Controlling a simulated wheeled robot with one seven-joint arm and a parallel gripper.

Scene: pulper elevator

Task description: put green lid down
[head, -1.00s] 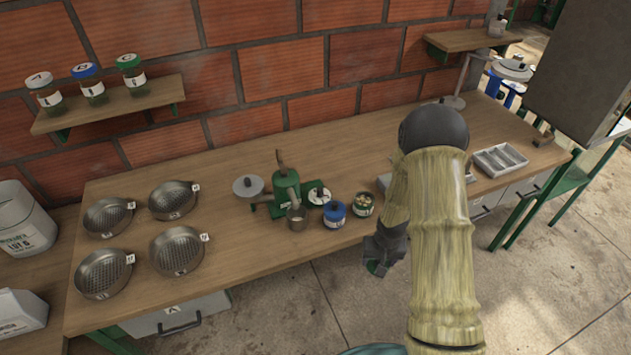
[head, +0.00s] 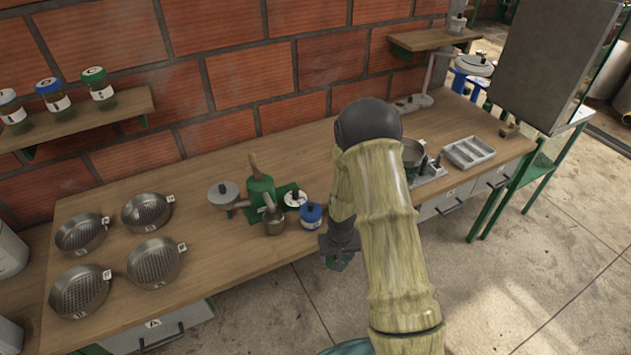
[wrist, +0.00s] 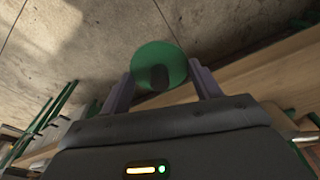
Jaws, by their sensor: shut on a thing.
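My gripper (head: 338,260) is shut on the green lid (wrist: 158,62), a round green disc with a dark knob. In the wrist view the lid sits between the two fingers. In the head view the lid (head: 336,264) shows only in part below the fingers, off the front edge of the wooden bench and above the floor. My arm covers part of the bench. The open jar seen earlier beside the blue-lidded jar (head: 312,216) is now hidden behind my arm.
A green grinder (head: 262,198) stands on the bench (head: 215,265) left of the blue-lidded jar. Several perforated pans (head: 155,262) are at the left. A metal tray (head: 470,152) lies at the right. Bare bench shows in front of the grinder.

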